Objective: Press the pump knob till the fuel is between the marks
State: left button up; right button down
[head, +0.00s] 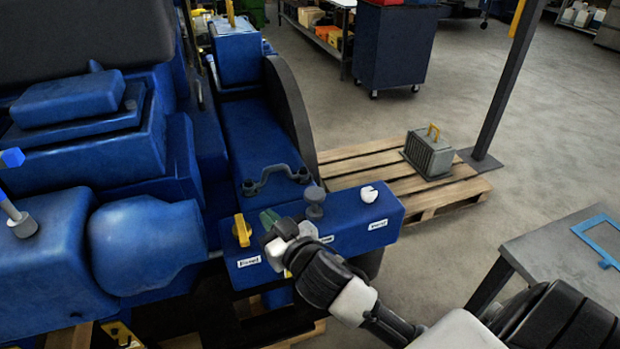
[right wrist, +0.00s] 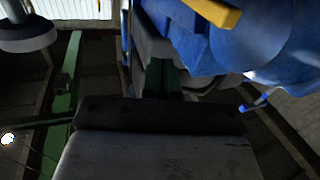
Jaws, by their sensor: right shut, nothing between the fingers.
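A blue control box (head: 390,212) carries a yellow handle (head: 241,230), a grey round-topped knob (head: 314,199) and a white notched knob (head: 368,194), with white labels whose text I cannot read. The grey knob looks like a push knob. My right gripper (head: 270,221) is over the box between the yellow handle and the grey knob, its green fingertips together and empty. In the right wrist view the fingers (right wrist: 162,78) are shut. A grey round knob (right wrist: 28,36) is at upper left and a yellow handle (right wrist: 212,11) at the top. No fuel level or marks can be made out. My left gripper is out of view.
The blue engine (head: 150,240) fills the left side. A wooden pallet (head: 465,190) with a grey case (head: 428,155) lies behind the box. A grey table (head: 550,255) stands at right, near my right arm. A post (head: 505,85) rises behind.

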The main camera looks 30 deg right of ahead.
jog(key=w+a+r+n+t+y, duration=0.2)
jog(key=w+a+r+n+y, duration=0.15)
jog(key=r+n+y, duration=0.4)
notch_tip(320, 180, up, 8)
jog(key=n+g+h, duration=0.6)
jog(key=g, duration=1.3)
send_over(311, 193)
jog(key=d, duration=0.3)
jog(key=shift+s+d+f, duration=0.15)
jog(key=shift+s, duration=0.25)
jog(key=p+x, duration=0.1)
jog(key=x, duration=0.3)
jog(key=p+x, duration=0.2)
jog(key=x, duration=0.3)
jog(key=d+p+x, duration=0.1)
jog(key=x, duration=0.3)
jog(key=shift+f, duration=0.6)
